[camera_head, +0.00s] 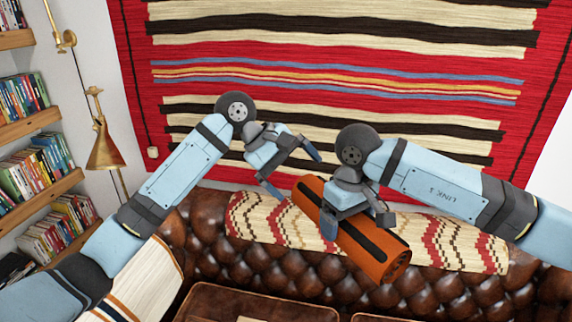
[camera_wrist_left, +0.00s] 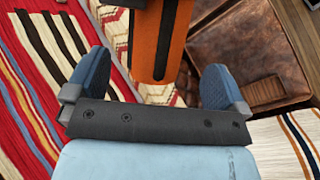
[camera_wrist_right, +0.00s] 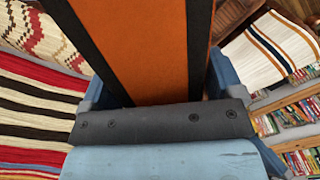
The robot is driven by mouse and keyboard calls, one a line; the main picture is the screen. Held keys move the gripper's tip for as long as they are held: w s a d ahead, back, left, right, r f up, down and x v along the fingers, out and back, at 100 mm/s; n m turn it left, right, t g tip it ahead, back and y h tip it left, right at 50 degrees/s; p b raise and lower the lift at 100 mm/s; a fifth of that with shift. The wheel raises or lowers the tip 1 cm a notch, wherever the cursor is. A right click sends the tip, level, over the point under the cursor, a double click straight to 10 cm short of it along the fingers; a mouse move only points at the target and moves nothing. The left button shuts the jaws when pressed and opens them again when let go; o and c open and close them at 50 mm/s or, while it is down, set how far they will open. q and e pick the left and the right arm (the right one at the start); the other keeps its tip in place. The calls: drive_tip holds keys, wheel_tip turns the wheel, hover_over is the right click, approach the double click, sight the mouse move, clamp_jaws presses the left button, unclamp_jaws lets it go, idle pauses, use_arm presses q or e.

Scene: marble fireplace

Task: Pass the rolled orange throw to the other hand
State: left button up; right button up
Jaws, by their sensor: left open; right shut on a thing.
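The rolled orange throw (camera_head: 385,262) has dark stripes and hangs tilted in the air in front of the sofa. My right gripper (camera_head: 330,215) is shut on it nearer its upper left end; the throw fills the space between the fingers in the right wrist view (camera_wrist_right: 150,50). My left gripper (camera_head: 292,172) is open and empty, just up and left of the throw's free end. In the left wrist view the throw (camera_wrist_left: 155,40) lies ahead, between the two spread fingers (camera_wrist_left: 155,85) and apart from them.
A brown leather sofa (camera_head: 290,270) with a patterned blanket (camera_head: 260,215) on its back is below. A striped wall hanging (camera_head: 340,60) fills the wall behind. Bookshelves (camera_head: 40,125) and a brass lamp (camera_head: 105,150) stand at the left.

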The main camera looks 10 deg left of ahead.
sight(315, 194)
use_arm(q)
drive_tip(key=x, duration=0.9)
drive_tip(key=shift+d+f, duration=0.2)
drive_tip(key=shift+f, duration=0.05)
drive_tip(key=c, duration=0.6)
use_arm(e)
drive_tip(key=shift+r, duration=0.1)
use_arm(q)
drive_tip(key=shift+c, duration=1)
use_arm(e)
drive_tip(key=o, duration=0.8)
